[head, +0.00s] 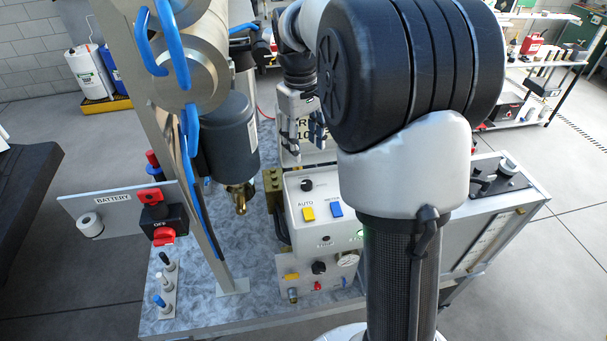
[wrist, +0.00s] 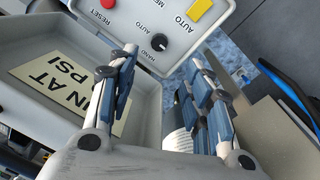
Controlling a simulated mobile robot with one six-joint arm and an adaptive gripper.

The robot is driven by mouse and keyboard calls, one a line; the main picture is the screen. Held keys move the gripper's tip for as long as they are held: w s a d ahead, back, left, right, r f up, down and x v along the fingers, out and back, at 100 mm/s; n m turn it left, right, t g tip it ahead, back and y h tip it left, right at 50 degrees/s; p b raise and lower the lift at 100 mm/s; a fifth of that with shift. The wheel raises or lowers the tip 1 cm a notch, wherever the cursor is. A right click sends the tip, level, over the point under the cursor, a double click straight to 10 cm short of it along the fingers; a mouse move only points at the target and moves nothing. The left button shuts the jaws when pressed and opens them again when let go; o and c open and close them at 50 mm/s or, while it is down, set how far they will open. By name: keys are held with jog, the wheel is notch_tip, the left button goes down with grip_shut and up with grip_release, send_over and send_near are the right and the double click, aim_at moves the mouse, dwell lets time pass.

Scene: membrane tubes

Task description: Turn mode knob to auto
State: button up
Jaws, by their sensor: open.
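The mode knob (head: 306,185) is a small round black knob on the top left of the white control box (head: 295,228). In the wrist view the knob (wrist: 159,42) sits between the words HAND and AUTO, just ahead of my fingertips. I cannot tell where its pointer is set. My gripper (head: 304,145) points down behind the control box, above and beyond the knob. In the wrist view my gripper (wrist: 161,60) is open and empty, its two fingers either side of the knob in the picture and apart from it.
A yellow button (head: 308,214) and a blue button (head: 335,210) are on the same box. A red button (wrist: 108,3) shows in the wrist view. A dark cylinder (head: 230,137) and a metal post (head: 165,120) stand to the left. A red battery switch (head: 164,236) is further left.

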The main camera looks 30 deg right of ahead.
aim_at(307, 183)
jog(key=f, duration=1.3)
jog(key=shift+w+d, duration=0.2)
jog(key=shift+d, duration=0.2)
jog(key=shift+c, duration=0.3)
jog(key=c, duration=1)
